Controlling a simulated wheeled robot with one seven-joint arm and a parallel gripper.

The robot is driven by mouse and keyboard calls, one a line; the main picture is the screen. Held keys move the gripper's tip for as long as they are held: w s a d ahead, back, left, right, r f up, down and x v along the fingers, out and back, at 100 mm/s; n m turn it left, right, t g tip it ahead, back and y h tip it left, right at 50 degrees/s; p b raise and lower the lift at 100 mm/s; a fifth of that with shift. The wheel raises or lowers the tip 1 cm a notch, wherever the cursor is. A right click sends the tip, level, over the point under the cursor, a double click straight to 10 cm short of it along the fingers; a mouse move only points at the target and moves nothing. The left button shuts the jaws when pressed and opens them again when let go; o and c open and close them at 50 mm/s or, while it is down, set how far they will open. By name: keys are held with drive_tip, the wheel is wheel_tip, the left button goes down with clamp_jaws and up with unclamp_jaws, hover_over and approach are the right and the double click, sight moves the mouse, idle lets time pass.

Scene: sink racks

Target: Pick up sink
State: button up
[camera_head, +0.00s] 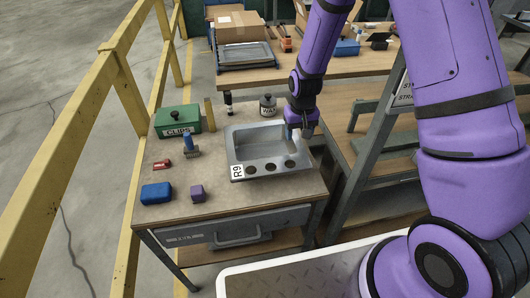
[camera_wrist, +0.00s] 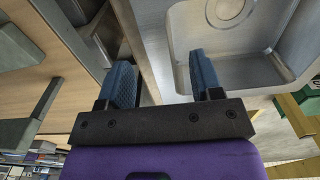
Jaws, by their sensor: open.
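The grey metal sink (camera_head: 243,140) lies on the wooden top of a small workbench. It has a rectangular basin, a row of dark round holes along its near rim and an "R9" label at its near left corner. My gripper (camera_head: 301,132) points down at the sink's right side. In the wrist view my gripper (camera_wrist: 163,75) is open, its two blue padded fingers apart. The sink's side rim (camera_wrist: 154,50) runs between them, one finger on the basin side and the other outside. I cannot tell whether either finger touches the sink.
A green box (camera_head: 176,121), a brush (camera_head: 189,145), a red item (camera_head: 162,165), a blue block (camera_head: 156,193), a purple block (camera_head: 197,193) and a lidded pot (camera_head: 268,105) surround the sink. A yellow railing (camera_head: 125,75) stands left; a shelf rack (camera_head: 372,150) stands right.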

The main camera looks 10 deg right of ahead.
sight(298, 141)
drive_tip(key=shift+w+d+f, duration=0.1)
drive_tip(key=shift+w+f, duration=0.05)
drive_tip(key=shift+f, duration=0.75)
drive_tip(key=shift+w+d+f, duration=0.1)
drive_tip(key=shift+w+f, duration=0.1)
drive_tip(key=shift+f, duration=0.65)
drive_tip(key=shift+w+f, duration=0.15)
drive_tip(key=shift+f, duration=0.75)
clamp_jaws()
